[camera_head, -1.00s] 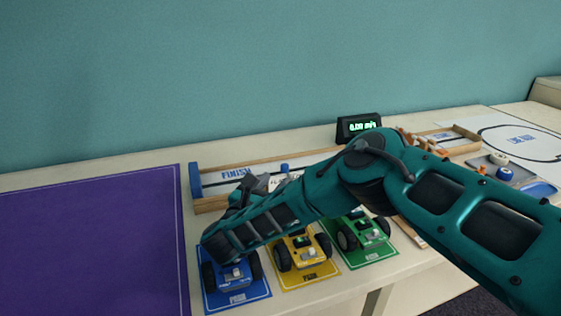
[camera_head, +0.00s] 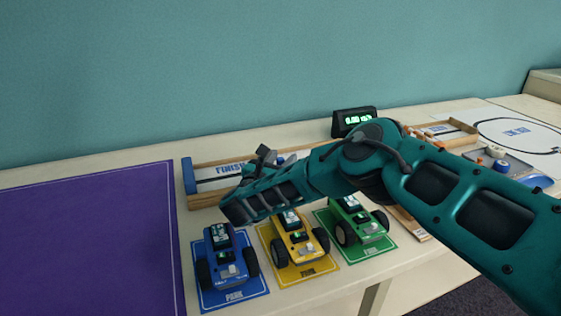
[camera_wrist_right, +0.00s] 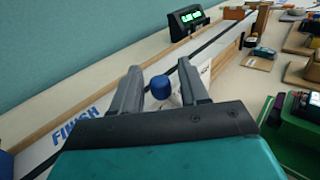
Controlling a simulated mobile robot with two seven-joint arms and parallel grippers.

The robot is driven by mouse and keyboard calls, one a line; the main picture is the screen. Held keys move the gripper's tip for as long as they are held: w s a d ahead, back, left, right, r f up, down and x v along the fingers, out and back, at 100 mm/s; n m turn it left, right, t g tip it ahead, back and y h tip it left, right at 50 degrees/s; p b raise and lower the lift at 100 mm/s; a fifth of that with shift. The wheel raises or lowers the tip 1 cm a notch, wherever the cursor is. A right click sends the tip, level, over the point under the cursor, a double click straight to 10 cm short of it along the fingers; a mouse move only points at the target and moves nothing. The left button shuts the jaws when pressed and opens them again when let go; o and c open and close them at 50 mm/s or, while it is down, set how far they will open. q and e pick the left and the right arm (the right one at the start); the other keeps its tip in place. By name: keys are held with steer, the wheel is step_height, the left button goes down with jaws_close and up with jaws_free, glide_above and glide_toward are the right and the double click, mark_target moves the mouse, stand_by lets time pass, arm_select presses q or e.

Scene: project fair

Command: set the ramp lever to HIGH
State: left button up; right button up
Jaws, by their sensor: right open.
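The blue round knob (camera_wrist_right: 160,87), which looks like the lever's knob, shows between my right gripper's fingers in the right wrist view. My right gripper (camera_head: 265,155) is open over the wooden-edged white track (camera_head: 205,186) marked FINISH. The fingers (camera_wrist_right: 159,68) lie on both sides of the knob in the picture; I cannot tell whether they touch it. A white lettered plate is partly hidden behind the right finger. The lever's setting cannot be read. My left gripper is out of view.
Blue (camera_head: 225,258), yellow (camera_head: 294,238) and green (camera_head: 358,220) toy cars stand on coloured mats in front of the track. A lit display (camera_head: 354,121) stands behind it. A purple mat (camera_head: 85,240) covers the table's left. My right arm hides the track's middle.

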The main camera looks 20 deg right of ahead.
steer(key=shift+c, duration=0.3)
jaws_close()
steer(key=shift+d+r, duration=0.1)
steer(key=shift+r, duration=0.1)
